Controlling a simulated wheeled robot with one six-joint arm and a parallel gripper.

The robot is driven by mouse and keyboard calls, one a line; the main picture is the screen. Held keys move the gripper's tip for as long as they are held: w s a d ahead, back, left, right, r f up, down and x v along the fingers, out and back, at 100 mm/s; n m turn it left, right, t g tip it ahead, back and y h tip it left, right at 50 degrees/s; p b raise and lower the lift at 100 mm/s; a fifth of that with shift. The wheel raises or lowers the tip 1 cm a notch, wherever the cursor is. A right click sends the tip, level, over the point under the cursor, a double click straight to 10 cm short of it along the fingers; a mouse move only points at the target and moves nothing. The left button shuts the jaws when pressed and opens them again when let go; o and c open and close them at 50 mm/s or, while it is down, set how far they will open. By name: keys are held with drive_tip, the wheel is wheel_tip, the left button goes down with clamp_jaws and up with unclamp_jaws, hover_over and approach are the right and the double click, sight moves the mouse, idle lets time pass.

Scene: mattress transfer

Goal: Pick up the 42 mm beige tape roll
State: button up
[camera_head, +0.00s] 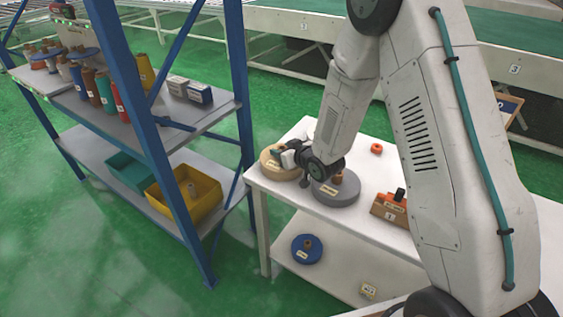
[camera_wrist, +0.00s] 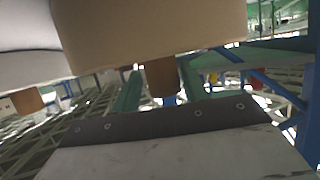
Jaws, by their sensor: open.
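A beige tape roll (camera_head: 284,175) lies flat on the left end of the white table's top. It carries a small label that is too small to read. My gripper (camera_head: 282,155) is over it, partly hiding its top. In the wrist view the beige roll (camera_wrist: 150,35) fills the top, with a brown peg (camera_wrist: 162,76) sticking out of it. The open green fingers of my gripper (camera_wrist: 160,90) appear on either side of this peg. I cannot tell whether they touch it.
A grey roll (camera_head: 335,192) with a brown peg lies close to the right of the beige one. An orange ring (camera_head: 376,148) and an orange-brown block (camera_head: 391,208) are farther right. A blue roll (camera_head: 306,249) lies on the lower shelf. A blue-framed rack (camera_head: 160,150) stands left.

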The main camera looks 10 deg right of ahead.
clamp_jaws()
drive_tip(key=shift+r, duration=0.1)
